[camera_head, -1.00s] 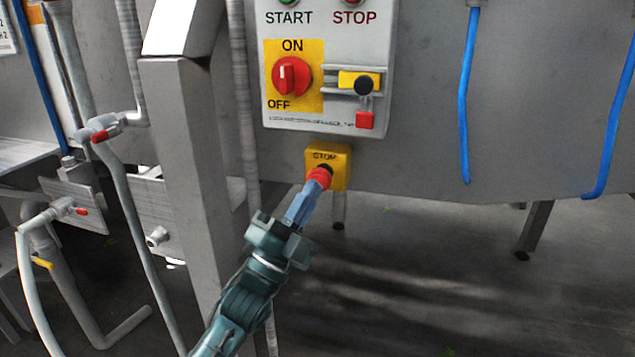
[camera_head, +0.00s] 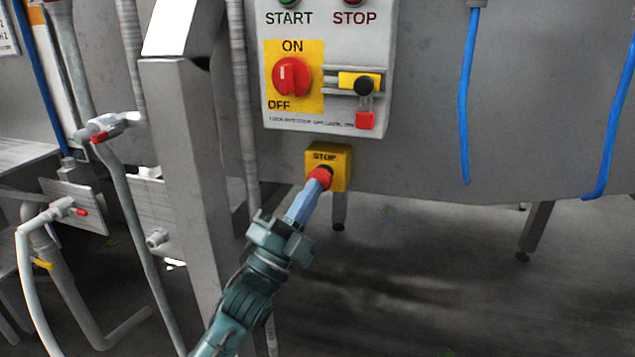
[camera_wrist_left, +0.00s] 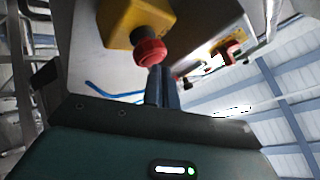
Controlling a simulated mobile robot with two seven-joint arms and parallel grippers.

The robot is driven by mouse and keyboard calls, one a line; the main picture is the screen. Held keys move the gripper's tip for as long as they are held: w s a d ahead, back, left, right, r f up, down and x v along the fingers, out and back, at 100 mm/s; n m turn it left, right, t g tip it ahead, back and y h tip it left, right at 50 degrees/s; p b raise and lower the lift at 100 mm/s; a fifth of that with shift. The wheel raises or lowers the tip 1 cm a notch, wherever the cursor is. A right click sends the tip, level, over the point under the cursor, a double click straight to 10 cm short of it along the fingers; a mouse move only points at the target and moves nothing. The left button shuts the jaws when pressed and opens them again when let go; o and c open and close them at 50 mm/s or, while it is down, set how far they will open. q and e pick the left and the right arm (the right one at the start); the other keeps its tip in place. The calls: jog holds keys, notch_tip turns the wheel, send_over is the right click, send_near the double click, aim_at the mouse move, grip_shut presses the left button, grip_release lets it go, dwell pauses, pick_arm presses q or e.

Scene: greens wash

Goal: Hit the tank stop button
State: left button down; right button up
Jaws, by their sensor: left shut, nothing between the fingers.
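The tank stop button is a red mushroom button (camera_head: 320,175) on a yellow box (camera_head: 341,168) marked STOP, below the grey control panel. In the left wrist view the red button (camera_wrist_left: 150,52) stands out from its yellow box (camera_wrist_left: 125,22). My left gripper (camera_head: 316,185) is shut and empty, its blue-grey fingers pointing at the button. The fingertips overlap the lower edge of the button in the head view. In the left wrist view the fingers (camera_wrist_left: 162,82) end right beside the button; I cannot tell whether they touch it. My right gripper is not in view.
The control panel (camera_head: 385,60) above carries START and STOP buttons, a red ON/OFF knob (camera_head: 291,76) and a yellow latch. A grey post (camera_head: 185,150) and pipes stand left of my arm. Blue hoses (camera_head: 465,110) hang at right. The floor at lower right is clear.

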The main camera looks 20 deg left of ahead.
pick_arm(q)
jog(key=shift+s, duration=0.65)
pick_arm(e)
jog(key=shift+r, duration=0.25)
pick_arm(q)
jog(key=s+p, duration=0.1)
jog(key=s, duration=0.4)
jog(key=shift+a+p, duration=0.15)
jog(key=shift+p, duration=0.25)
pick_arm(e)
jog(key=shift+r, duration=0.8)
